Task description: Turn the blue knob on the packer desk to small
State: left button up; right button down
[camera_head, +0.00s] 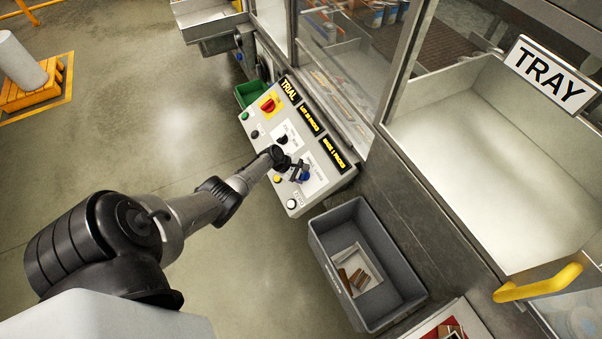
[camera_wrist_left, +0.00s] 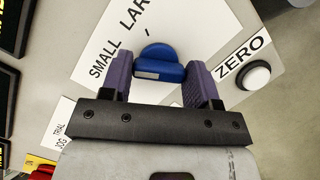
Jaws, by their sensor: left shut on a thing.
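The blue knob (camera_head: 305,177) is on the sloped face of the packer desk (camera_head: 262,128), near its lower end. In the left wrist view the blue knob (camera_wrist_left: 161,62) sits on a white label with the words SMALL and LAR, the rest of the second word being cut off. My left gripper (camera_head: 298,171) is at the knob, and its purple fingers (camera_wrist_left: 163,80) stand on either side of it, shut on it. The knob's exact pointing direction is hard to tell. My right gripper is in neither view.
A white ZERO button (camera_wrist_left: 257,76) is beside the knob. A red and yellow switch (camera_head: 268,104) and a black knob (camera_head: 282,139) are higher on the desk. A grey crate (camera_head: 322,236) stands below, and a white tray (camera_head: 470,130) is at right.

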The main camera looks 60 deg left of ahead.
pick_arm(q)
jog(key=o, duration=0.9)
jog(key=shift+s+a+r, duration=0.1)
jog(key=shift+s+r, duration=0.1)
jog(key=shift+r, duration=0.1)
jog(key=shift+p+v, duration=1.9)
jog(key=shift+v, duration=4.65)
jog(key=shift+s+f, duration=0.1)
